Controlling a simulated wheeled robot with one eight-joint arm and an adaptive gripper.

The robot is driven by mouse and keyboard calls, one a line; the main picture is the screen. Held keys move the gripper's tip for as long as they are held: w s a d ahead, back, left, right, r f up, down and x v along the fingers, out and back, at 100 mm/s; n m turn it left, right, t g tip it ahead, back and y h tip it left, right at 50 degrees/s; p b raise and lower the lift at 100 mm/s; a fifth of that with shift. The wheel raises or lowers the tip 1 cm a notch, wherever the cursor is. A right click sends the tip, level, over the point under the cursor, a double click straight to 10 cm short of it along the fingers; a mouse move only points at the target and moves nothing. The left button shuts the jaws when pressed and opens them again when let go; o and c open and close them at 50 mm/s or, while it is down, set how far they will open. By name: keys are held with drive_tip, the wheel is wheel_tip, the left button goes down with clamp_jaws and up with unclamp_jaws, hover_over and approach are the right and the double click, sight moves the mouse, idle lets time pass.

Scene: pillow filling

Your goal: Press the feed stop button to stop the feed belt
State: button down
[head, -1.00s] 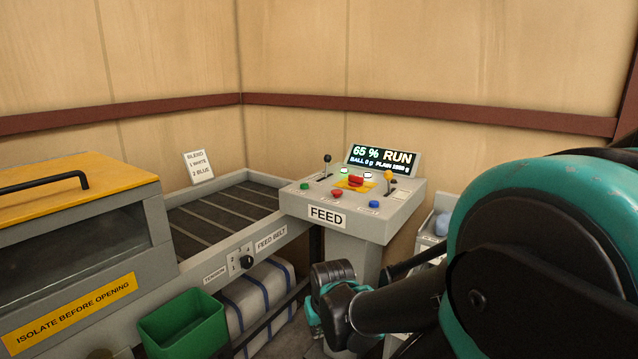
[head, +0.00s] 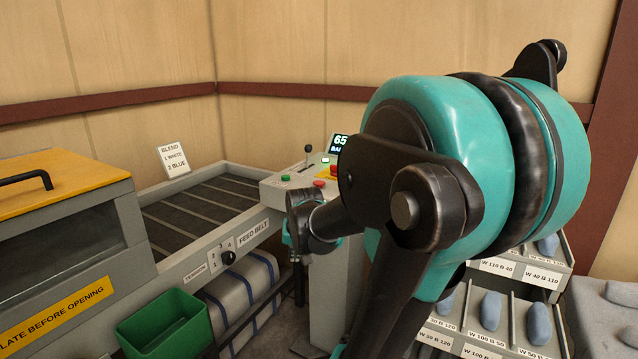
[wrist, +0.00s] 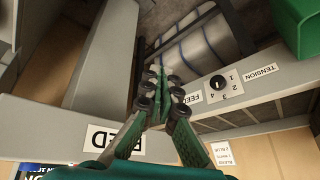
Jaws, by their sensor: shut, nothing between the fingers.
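The feed console stands at the belt's right end; its grey top (head: 272,186) shows left of my arm in the head view. In the wrist view the FEED label (wrist: 113,140) is upside down, and no buttons show. My gripper (wrist: 164,82) is shut and empty, in front of the console and belt frame; its fingertips are not clear in the head view.
The feed belt (head: 195,215) runs left of the console, with a tension dial (head: 228,257) on its frame. A green bin (head: 165,325) and a strapped bale (head: 240,295) are below. A rack (head: 500,349) of labelled bags is at right. The display (head: 339,145) is partly hidden.

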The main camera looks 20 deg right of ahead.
drive_tip(key=w+d+r+m+t+h, duration=0.1)
drive_tip(key=w+d+r+m, duration=0.3)
drive_tip(key=w+d+r, duration=0.4)
drive_tip(key=w+d+r+m+t+h, duration=0.1)
drive_tip(key=w+d+r+m, duration=0.3)
drive_tip(key=w+d+r, duration=0.5)
drive_tip(key=w+r+t, duration=0.1)
drive_tip(key=w+r, duration=0.5)
drive_tip(key=shift+w+r+m, duration=0.15)
drive_tip(key=shift+w+m, duration=0.15)
drive_tip(key=shift+w, duration=0.05)
drive_tip(key=shift+f, duration=4.45)
drive_tip(key=shift+f, duration=0.1)
drive_tip(key=shift+f, duration=0.3)
